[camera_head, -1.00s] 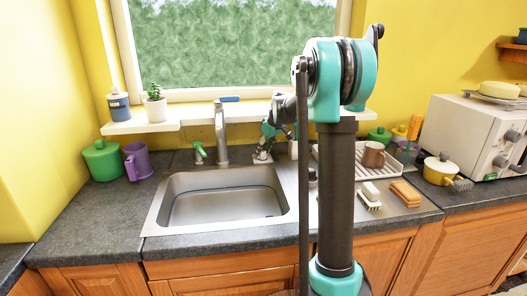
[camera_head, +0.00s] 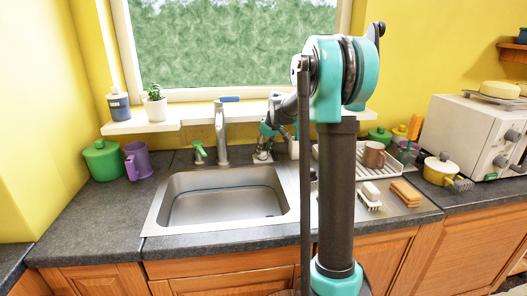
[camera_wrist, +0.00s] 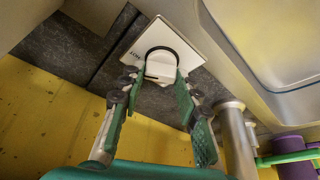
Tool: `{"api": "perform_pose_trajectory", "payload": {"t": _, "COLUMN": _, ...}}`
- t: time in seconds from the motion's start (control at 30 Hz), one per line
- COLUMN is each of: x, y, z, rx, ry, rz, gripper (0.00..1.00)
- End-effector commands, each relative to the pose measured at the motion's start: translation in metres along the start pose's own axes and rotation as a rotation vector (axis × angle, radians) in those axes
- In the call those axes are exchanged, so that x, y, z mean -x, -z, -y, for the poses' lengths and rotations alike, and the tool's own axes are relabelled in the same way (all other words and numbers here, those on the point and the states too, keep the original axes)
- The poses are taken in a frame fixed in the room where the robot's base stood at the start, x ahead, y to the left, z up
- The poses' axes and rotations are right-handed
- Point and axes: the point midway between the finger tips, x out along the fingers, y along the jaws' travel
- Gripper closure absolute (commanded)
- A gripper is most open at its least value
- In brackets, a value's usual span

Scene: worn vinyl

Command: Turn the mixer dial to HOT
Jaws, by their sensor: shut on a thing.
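The mixer dial (camera_wrist: 161,66) is a pale round knob on a white square plate (camera_wrist: 186,38) with small dark lettering at its left side. The wrist view shows my gripper (camera_wrist: 160,78) with its green-padded fingers on both sides of the knob, shut on it. In the head view my gripper (camera_head: 263,153) is small, at the back edge of the sink, right of the tap, and it largely hides the dial. I cannot tell which way the dial points.
The metal tap (camera_head: 221,135) stands close left of my gripper, with a green lever (camera_head: 199,151) beside it. The sink (camera_head: 225,196) in front is empty. A dish rack (camera_head: 340,160) with a brown mug (camera_head: 374,154) is to the right. A window shelf (camera_head: 145,127) runs behind.

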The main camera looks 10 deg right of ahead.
Motion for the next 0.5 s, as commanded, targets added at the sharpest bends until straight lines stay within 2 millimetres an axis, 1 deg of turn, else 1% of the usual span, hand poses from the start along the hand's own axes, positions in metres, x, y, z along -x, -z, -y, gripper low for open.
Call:
{"api": "perform_pose_trajectory", "payload": {"t": 0.03, "x": 0.0001, "y": 0.0001, "z": -0.0001, "rx": 0.000, "ry": 0.000, "rz": 0.000, "gripper": 0.66}}
{"api": "perform_pose_trajectory", "payload": {"t": 0.2, "x": 0.0001, "y": 0.0000, "z": -0.0001, "rx": 0.000, "ry": 0.000, "rz": -0.001, "gripper": 0.47}}
{"api": "perform_pose_trajectory", "payload": {"t": 0.5, "x": 0.0013, "y": 0.0000, "z": -0.0002, "rx": 0.000, "ry": 0.000, "rz": -0.001, "gripper": 0.47}}
